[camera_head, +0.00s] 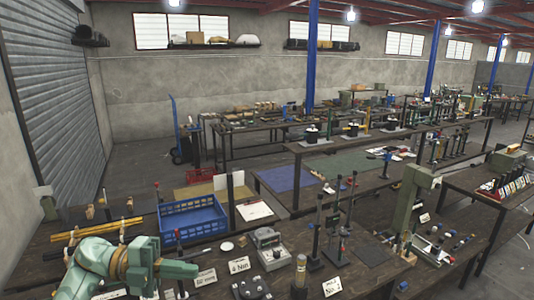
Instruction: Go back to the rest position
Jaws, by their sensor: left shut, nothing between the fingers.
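My left arm comes in at the bottom left, green with an orange-tan band, over the near workbench (215,262). My left gripper (181,288) is at its right end, low in the picture and close to the bench top. It is shut and empty, and its fingertips are partly cut off or hard to make out. It is left of the small white label cards and holds none of the bench items. My right gripper is not in view.
A blue crate (193,219) stands behind my left arm. A grey meter box (270,246), dark upright tools (334,236) and a green press (412,200) stand to the right. Yellow bars (98,229) lie at left. Open floor shows beyond the bench.

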